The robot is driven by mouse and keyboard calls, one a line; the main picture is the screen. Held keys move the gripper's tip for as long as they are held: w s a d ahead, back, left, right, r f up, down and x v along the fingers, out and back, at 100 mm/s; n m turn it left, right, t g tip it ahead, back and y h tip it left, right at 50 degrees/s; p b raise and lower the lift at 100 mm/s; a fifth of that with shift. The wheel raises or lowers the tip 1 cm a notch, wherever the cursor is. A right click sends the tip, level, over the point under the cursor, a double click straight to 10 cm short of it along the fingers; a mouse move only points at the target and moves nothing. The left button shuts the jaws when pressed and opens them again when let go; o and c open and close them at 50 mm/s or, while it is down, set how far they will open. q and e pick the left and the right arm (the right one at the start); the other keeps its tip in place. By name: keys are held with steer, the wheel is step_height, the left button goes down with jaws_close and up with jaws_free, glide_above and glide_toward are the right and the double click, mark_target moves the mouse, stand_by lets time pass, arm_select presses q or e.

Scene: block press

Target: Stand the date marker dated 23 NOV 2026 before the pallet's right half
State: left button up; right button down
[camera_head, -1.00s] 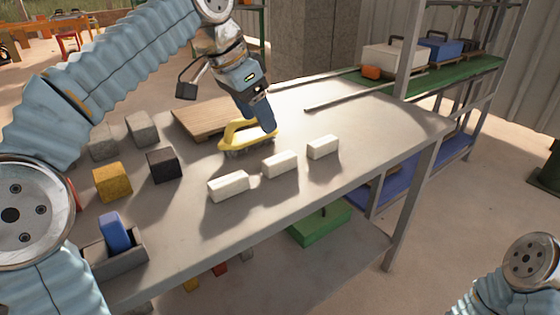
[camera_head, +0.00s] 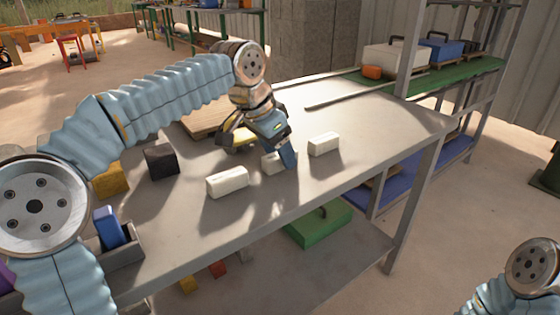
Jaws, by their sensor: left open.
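Three white blocks that look like the date markers stand in a row on the table: a left one (camera_head: 227,182), a middle one (camera_head: 270,164) and a right one (camera_head: 323,144). Their dates are too small to read. My left gripper (camera_head: 279,155) is open at the middle marker, with a blue finger in front of its right part; I cannot tell whether they touch. The wooden pallet (camera_head: 201,119) lies behind the row, mostly hidden by my left arm. My right gripper is out of view.
A black block (camera_head: 161,161) and a yellow block (camera_head: 111,179) stand at the left, near a grey holder (camera_head: 126,247) with a blue piece (camera_head: 109,227).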

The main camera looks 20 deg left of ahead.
arm_select(q)
jaws_close()
